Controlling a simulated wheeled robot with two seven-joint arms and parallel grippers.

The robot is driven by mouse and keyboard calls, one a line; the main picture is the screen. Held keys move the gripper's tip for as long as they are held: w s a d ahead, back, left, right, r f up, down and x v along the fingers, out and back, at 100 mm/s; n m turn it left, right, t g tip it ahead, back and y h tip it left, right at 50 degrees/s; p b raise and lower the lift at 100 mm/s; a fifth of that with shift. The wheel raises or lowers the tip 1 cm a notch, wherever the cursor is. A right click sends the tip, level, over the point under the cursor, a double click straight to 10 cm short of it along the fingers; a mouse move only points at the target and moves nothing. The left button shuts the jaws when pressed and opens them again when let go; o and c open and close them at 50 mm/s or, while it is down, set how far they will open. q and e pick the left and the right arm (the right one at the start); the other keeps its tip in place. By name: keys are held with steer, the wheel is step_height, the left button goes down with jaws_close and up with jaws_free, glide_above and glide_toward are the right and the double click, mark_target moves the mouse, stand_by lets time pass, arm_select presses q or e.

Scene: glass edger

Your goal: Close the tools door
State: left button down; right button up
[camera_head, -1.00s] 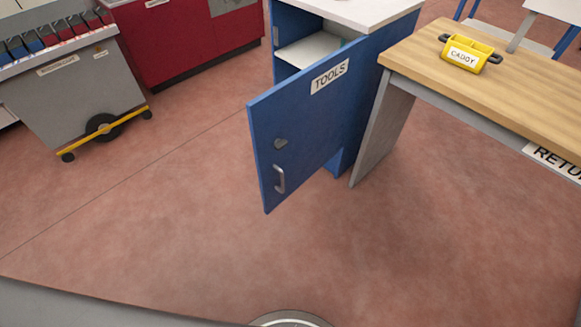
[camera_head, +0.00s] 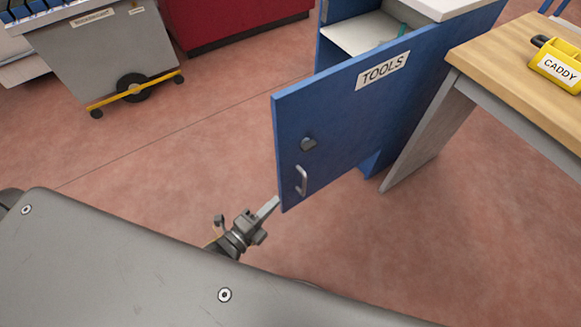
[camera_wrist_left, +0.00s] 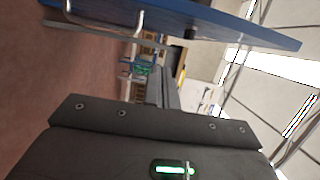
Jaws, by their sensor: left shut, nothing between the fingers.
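The blue tools door (camera_head: 340,125) stands open in the head view, swung out from the blue cabinet (camera_head: 455,60). It bears a TOOLS label, a dark lock knob (camera_head: 308,144) and a metal handle (camera_head: 301,181). My left gripper (camera_head: 272,205) is shut and empty, its tip close to the door's lower free corner; I cannot tell whether it touches. In the left wrist view the blue door (camera_wrist_left: 220,22) crosses the top, with its handle (camera_wrist_left: 100,25) at the upper left. The left fingers are not clear there. My right gripper is not in view.
A wooden table (camera_head: 510,75) with a yellow caddy (camera_head: 560,66) stands right of the cabinet. A grey wheeled cart (camera_head: 105,60) and a red cabinet (camera_head: 225,22) are at the back left. The floor left of the door is clear.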

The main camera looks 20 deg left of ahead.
mark_target(287, 170)
arm_select(q)
steer(key=w, duration=0.3)
steer(key=w+p, duration=0.1)
steer(key=w, duration=0.3)
steer(key=w+d, duration=0.1)
steer(key=w, duration=0.3)
steer(key=shift+w+r+p, duration=0.1)
steer(key=shift+w+p, duration=0.15)
steer(key=shift+p, duration=0.1)
steer(key=shift+a, duration=0.1)
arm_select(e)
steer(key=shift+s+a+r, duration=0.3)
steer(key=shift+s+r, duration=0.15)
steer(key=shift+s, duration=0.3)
arm_select(q)
steer(key=shift+w, duration=0.1)
